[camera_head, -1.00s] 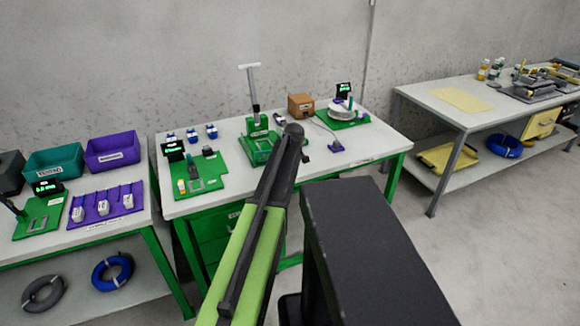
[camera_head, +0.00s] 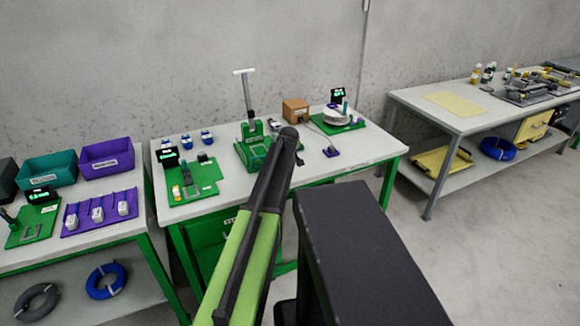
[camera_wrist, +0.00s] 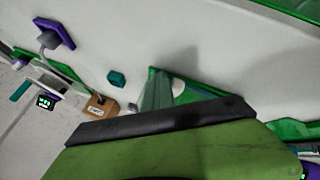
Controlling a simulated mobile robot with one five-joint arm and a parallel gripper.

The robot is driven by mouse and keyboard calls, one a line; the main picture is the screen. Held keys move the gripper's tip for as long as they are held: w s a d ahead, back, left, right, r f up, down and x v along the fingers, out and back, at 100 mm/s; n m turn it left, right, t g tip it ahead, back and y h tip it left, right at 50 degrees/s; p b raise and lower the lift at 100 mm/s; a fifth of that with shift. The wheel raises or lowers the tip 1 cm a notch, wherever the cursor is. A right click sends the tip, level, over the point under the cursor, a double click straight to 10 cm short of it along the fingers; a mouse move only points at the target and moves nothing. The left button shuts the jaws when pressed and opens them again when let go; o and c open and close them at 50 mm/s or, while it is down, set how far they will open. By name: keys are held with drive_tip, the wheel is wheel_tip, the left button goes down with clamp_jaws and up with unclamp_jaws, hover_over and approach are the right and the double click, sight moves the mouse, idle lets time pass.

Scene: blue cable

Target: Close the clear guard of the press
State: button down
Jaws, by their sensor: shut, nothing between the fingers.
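The press (camera_head: 254,152) stands on the middle bench, with a green base and a grey lever with a pale crossbar (camera_head: 243,72) rising above it. Its clear guard is too small and see-through to make out, so I cannot tell its angle. My arm's end, with my gripper (camera_head: 294,142), is just right of the press in the picture and partly covers that side. In the wrist view my gripper (camera_wrist: 165,120) shows as a dark bar over a broad green part. It is shut and empty. Beyond it are a green-edged part and a grey upright (camera_wrist: 156,92), probably of the press.
A green fixture board (camera_head: 205,182) lies left of the press. A brown box (camera_head: 295,111) and a white reel (camera_head: 335,115) stand to its right, with a purple piece (camera_head: 332,152) in front. Bins (camera_head: 107,155) are on the left bench. The middle bench's front right is clear.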

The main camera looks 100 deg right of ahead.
drive_tip(key=shift+w, duration=0.15)
drive_tip(key=shift+a, duration=0.1)
drive_tip(key=a, duration=0.2)
drive_tip(key=a+r+p, duration=0.1)
drive_tip(key=a, duration=0.1)
drive_tip(key=shift+a, duration=0.2)
drive_tip(key=s+a+r+p, duration=0.3)
drive_tip(key=s+r+p, duration=0.1)
drive_tip(key=r+p, duration=0.3)
drive_tip(key=shift+s+a, duration=0.4)
